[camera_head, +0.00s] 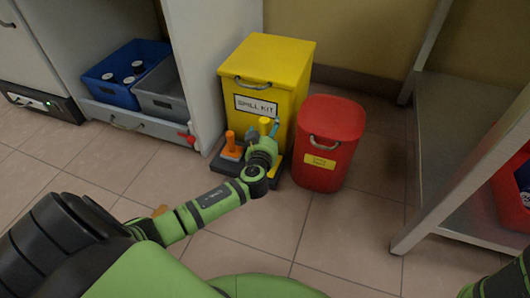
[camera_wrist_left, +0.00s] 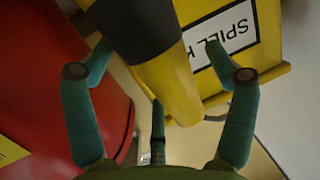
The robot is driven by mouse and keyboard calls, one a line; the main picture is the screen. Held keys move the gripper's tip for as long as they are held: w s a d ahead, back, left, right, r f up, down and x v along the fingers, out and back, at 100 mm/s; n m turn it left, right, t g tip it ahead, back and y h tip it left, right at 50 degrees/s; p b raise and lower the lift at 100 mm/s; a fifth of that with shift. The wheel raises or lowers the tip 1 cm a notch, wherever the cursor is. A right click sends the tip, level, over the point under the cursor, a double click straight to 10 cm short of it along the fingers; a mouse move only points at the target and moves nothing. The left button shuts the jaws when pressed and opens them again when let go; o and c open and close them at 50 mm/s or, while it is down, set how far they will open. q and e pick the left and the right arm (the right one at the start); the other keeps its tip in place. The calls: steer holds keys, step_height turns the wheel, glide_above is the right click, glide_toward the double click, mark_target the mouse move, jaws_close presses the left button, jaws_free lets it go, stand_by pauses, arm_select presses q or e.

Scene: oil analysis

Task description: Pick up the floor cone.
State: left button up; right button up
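A yellow tapered post with a black band, which looks like the floor cone (camera_wrist_left: 172,80), lies between the spread fingers of my left gripper (camera_wrist_left: 160,95) in the left wrist view. The fingers are open and show no clear contact with it. In the head view my left gripper (camera_head: 268,140) is in front of the spill kit box, and only the yellow top of the cone (camera_head: 265,124) shows behind it. The cone's base is mostly hidden by the gripper. My right gripper is out of view.
A yellow spill kit box (camera_head: 272,68) stands close behind the cone, with a red bin (camera_head: 328,140) on the right. A small orange post (camera_head: 231,141) stands on the left. A shelf holds a blue crate (camera_head: 112,92) and a grey crate (camera_head: 160,98).

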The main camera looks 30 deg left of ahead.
arm_select(q)
jaws_close()
